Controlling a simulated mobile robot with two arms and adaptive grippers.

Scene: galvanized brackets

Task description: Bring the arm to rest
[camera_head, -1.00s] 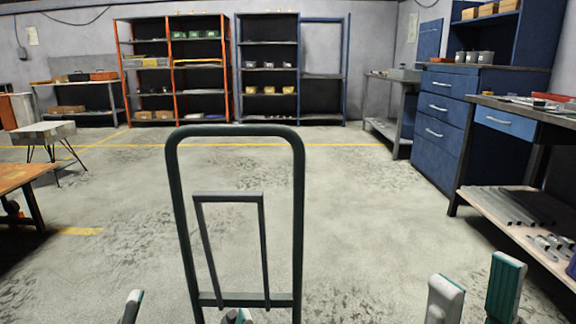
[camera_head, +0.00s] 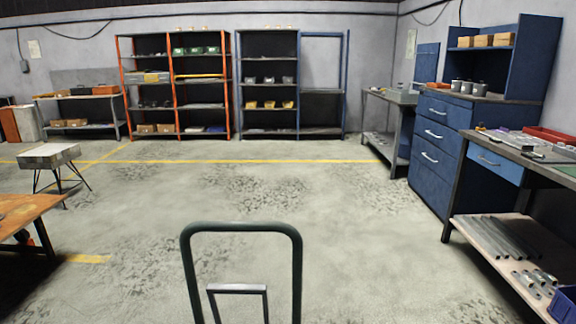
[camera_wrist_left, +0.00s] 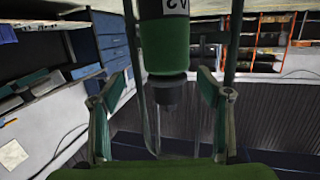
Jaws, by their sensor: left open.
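My left gripper (camera_wrist_left: 160,98) shows in the left wrist view. Its two green-padded fingers stand wide apart, and I see no workpiece held between them. That view is upside down, with the shelves, the blue cabinet and the ceiling behind the fingers. Neither gripper shows in the head view, and my right gripper is not seen anywhere.
A workbench (camera_head: 465,165) with metal profiles on its lower shelf is at the right, beside a blue drawer cabinet (camera_head: 432,180). Orange shelving (camera_head: 119,90) and blue shelving (camera_head: 238,85) stand at the back. A wooden table (camera_head: 30,207) is at left. The middle floor is open.

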